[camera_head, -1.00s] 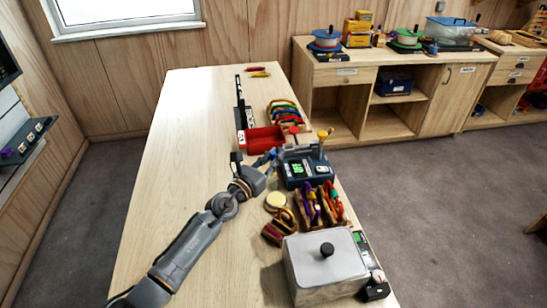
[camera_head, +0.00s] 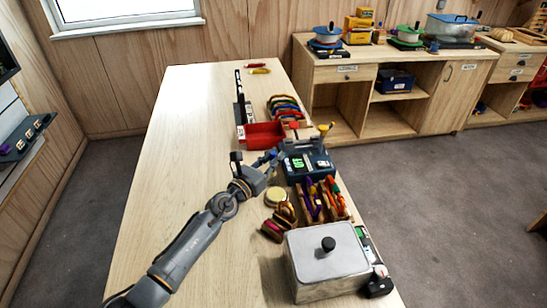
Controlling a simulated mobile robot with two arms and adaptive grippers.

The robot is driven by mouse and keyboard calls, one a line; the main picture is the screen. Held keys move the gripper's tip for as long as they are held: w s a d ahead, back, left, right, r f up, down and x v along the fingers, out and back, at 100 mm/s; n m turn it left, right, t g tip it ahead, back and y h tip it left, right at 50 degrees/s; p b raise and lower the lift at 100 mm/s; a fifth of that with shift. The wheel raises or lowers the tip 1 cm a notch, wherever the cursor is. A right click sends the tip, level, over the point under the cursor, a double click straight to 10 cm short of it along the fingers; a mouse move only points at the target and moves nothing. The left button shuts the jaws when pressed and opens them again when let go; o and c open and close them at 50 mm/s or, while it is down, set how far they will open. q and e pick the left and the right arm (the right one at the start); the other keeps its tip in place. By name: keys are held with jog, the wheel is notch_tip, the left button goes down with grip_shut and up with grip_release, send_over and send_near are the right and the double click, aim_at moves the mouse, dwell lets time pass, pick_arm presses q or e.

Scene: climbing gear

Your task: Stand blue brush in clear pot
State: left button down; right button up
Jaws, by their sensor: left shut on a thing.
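My left gripper (camera_head: 274,168) is above the table, just left of the dark blue case with a green display. It is shut on a small blue thing (camera_head: 263,160), which looks like the blue brush; the fingers hide part of it. I cannot clearly make out the clear pot. A yellow-headed item (camera_head: 325,128) stands up at the back right of the case, but what holds it is too small to tell. My right gripper is not in view.
The dark blue case (camera_head: 308,170), a red open bin (camera_head: 262,140), a wooden rack of coloured gear (camera_head: 318,203), a round pale-lidded tin (camera_head: 275,195) and a metal box with a black knob (camera_head: 325,255) crowd the table's right side. The left side of the table (camera_head: 180,150) is bare.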

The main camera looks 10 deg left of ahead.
pick_arm(q)
jog(key=shift+f, duration=0.1)
jog(key=shift+f+b, duration=0.8)
jog(key=shift+b, duration=0.1)
jog(key=c, duration=1.2)
grip_release()
jog(key=v, duration=1.2)
